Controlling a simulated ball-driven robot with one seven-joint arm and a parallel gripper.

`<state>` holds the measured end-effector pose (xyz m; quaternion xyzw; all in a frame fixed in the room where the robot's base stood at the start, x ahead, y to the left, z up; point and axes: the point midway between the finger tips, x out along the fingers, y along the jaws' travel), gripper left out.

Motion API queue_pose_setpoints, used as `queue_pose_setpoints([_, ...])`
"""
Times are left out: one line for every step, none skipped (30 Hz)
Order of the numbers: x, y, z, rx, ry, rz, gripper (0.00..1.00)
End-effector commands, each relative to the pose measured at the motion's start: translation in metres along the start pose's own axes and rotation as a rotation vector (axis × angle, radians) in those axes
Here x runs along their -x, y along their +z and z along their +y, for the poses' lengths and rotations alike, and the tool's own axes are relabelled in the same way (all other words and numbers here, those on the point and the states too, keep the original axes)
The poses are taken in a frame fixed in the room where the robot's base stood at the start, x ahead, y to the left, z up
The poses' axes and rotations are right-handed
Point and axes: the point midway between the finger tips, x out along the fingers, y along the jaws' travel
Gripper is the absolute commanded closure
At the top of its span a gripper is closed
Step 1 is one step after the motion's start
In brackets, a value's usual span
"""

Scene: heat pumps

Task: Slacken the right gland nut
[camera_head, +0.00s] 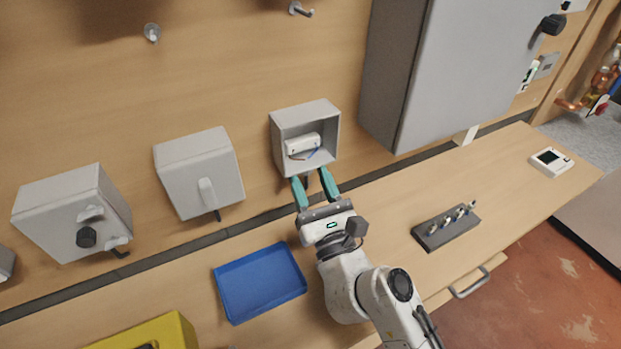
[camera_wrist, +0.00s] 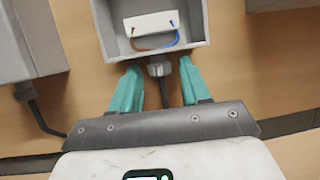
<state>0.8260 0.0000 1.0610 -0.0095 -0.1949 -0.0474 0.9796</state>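The open grey box (camera_head: 332,140) is on the wooden wall, with a white terminal block (camera_head: 303,145) and brown and blue wires inside. My gripper (camera_head: 313,184) is open just under the box. Its two teal fingers stand either side of the gland nut, with a clear gap on each side in the wrist view. In the head view the nut is mostly hidden between the fingers.
Closed grey boxes (camera_head: 198,172) with cable glands hang to the left. A large grey cabinet (camera_head: 440,70) is at the right. A blue tray (camera_head: 259,283), a dark tool holder (camera_head: 445,227) and a white meter (camera_head: 550,161) rest on the bench.

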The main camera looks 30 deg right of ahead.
Motion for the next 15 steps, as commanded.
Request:
queue_pose_setpoints([0.0001, 0.0001, 0.0, 0.0, 0.0, 0.0, 0.59])
queue_pose_setpoints([0.0001, 0.0001, 0.0001, 0.0, 0.0, 0.0, 0.62])
queue_pose_setpoints([0.0002, 0.0001, 0.0001, 0.0, 0.0, 0.0, 0.66])
queue_pose_setpoints([0.0002, 0.0001, 0.0001, 0.0, 0.0, 0.0, 0.68])
queue_pose_setpoints([0.0002, 0.0001, 0.0001, 0.0, 0.0, 0.0, 0.71])
queue_pose_setpoints([0.0002, 0.0001, 0.0001, 0.0, 0.0, 0.0, 0.75])
queue_pose_setpoints([0.0002, 0.0001, 0.0001, 0.0, 0.0, 0.0, 0.78])
queue_pose_setpoints([0.0002, 0.0001, 0.0001, 0.0, 0.0, 0.0, 0.81])
queue_pose_setpoints([0.0002, 0.0001, 0.0001, 0.0, 0.0, 0.0, 0.85])
queue_pose_setpoints([0.0002, 0.0001, 0.0001, 0.0, 0.0, 0.0, 0.88])
queue_pose_setpoints([0.0002, 0.0001, 0.0001, 0.0, 0.0, 0.0, 0.9])
queue_pose_setpoints([0.0002, 0.0001, 0.0001, 0.0, 0.0, 0.0, 0.94])
queue_pose_setpoints([0.0003, 0.0001, 0.0001, 0.0, 0.0, 0.0, 0.97])
queue_pose_setpoints([0.0003, 0.0001, 0.0001, 0.0, 0.0, 0.0, 1.0])
queue_pose_setpoints([0.0003, 0.0001, 0.0001, 0.0, 0.0, 0.0, 1.0])
